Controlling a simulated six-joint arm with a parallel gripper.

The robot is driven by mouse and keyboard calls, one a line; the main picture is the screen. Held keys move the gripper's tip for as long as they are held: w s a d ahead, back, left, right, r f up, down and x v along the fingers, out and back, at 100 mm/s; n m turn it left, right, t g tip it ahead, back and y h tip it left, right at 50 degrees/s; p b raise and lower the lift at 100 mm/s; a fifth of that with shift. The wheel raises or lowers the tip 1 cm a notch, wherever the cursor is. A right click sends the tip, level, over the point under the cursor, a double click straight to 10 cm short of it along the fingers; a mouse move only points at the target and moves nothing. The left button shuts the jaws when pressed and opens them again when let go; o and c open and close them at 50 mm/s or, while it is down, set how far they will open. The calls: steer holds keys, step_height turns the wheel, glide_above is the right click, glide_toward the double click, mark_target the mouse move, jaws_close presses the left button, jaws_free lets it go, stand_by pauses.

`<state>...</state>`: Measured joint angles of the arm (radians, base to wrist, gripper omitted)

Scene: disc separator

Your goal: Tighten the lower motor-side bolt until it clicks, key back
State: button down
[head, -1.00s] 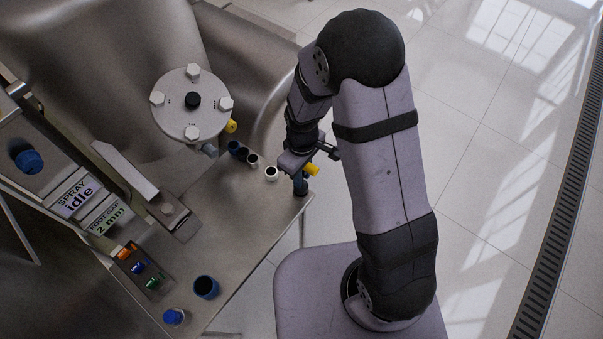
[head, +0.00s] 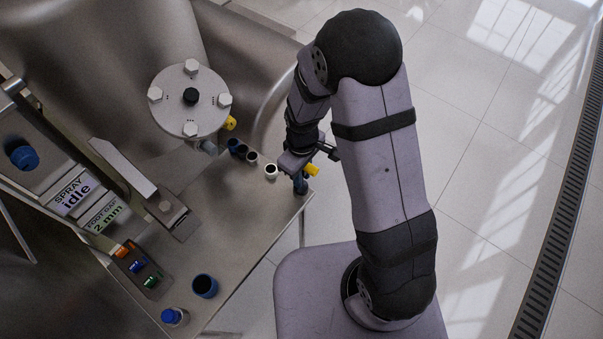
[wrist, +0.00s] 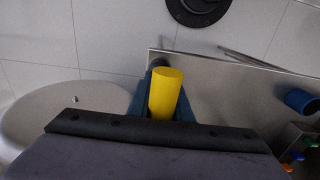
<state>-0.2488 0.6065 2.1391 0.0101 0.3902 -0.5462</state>
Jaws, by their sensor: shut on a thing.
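The round grey cover (head: 175,112) carries several pale hex bolts around a black centre knob (head: 190,96). The bolt nearest the bottom of the picture (head: 190,129) is on its near edge; I cannot tell which side is the motor side. My gripper (head: 300,165) is at the bench's right corner, well apart from the cover. It is shut on the key, whose yellow grip (head: 312,170) sticks out to the right. In the wrist view the yellow grip (wrist: 166,93) sits between blue parts; the key's lower end is hidden.
Small dark cups (head: 237,147) and a white-rimmed one (head: 270,171) stand left of my gripper. A yellow part (head: 230,123) sits beside the cover.

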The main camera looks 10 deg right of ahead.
steer(key=shift+f, duration=0.25)
stand_by(0.4)
steer(key=shift+f+b, duration=0.65)
steer(key=shift+f, duration=0.05)
steer(key=c, duration=1.5)
jaws_free()
steer(key=shift+c, duration=0.2)
steer(key=shift+r, duration=0.1)
steer(key=shift+r+b, duration=0.7)
steer(key=shift+r, duration=2.95)
steer(key=shift+r+p, duration=1.95)
steer(key=shift+r, duration=0.1)
